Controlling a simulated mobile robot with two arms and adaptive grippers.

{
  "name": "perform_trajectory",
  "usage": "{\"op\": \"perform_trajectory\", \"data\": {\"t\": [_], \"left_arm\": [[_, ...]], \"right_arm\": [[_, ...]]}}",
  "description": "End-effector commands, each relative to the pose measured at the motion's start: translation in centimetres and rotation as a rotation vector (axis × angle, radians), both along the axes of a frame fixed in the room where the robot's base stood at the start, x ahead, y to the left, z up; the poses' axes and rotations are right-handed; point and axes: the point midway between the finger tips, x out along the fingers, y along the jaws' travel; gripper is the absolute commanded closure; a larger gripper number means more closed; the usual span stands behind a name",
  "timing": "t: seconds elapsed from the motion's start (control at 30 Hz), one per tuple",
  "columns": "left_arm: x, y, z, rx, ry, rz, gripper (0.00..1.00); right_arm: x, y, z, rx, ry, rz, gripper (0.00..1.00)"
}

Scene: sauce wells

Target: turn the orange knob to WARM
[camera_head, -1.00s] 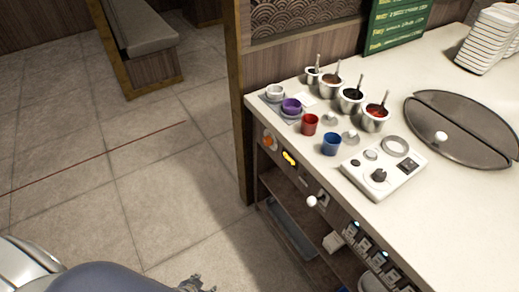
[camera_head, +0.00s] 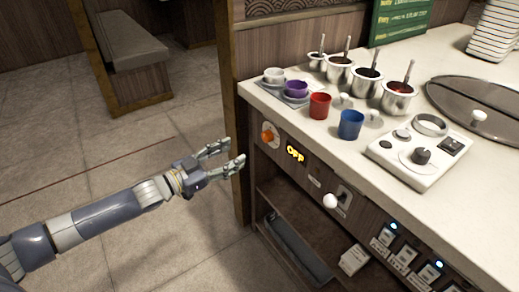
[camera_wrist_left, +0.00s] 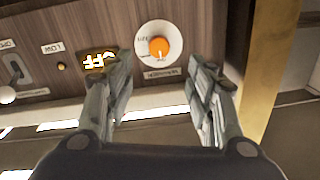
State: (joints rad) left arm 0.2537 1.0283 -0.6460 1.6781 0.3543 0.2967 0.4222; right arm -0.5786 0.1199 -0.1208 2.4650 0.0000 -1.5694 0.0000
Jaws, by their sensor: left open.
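The orange knob (camera_head: 267,136) sits on a round white dial on the front panel of the counter, near its left end. In the left wrist view the knob (camera_wrist_left: 159,47) shows beyond and between my fingertips, apart from them. A yellow lit display (camera_head: 295,154) beside it reads OFF. My left gripper (camera_head: 230,157) is open and empty, to the left of the knob in the head view. It also shows open in the wrist view (camera_wrist_left: 165,80). The dial's small lettering is too blurred to read for its setting. My right gripper is not in view.
A white ball-ended lever (camera_head: 330,201) sticks out of the panel to the right. An open shelf (camera_head: 300,225) lies below. Red (camera_head: 319,105) and blue (camera_head: 350,124) cups stand near the counter edge above. A wooden post (camera_head: 238,130) stands behind the gripper.

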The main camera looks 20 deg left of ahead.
Motion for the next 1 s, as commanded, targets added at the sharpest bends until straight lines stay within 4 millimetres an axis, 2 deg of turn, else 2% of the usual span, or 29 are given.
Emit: {"op": "perform_trajectory", "data": {"t": [0.17, 0.47, 0.67, 0.7, 0.83, 1.0], "left_arm": [[0.7, -0.8, 0.4, -0.005, -0.008, -0.009, 0.50], [4.5, -3.4, 0.4, -0.003, -0.010, -0.009, 0.50], [7.1, -5.1, 0.3, -0.004, -0.007, -0.008, 0.50], [7.5, -5.4, 0.3, -0.004, -0.007, -0.008, 0.50], [8.3, -6.0, 0.3, -0.002, -0.005, -0.007, 0.50], [8.8, -6.3, 0.3, -0.002, -0.004, -0.007, 0.50]], "right_arm": [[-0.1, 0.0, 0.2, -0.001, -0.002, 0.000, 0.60], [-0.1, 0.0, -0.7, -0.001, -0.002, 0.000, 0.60], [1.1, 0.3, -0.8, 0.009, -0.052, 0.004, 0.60], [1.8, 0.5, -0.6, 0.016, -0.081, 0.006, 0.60], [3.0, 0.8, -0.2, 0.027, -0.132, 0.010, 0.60], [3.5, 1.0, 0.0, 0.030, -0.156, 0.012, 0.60]]}}
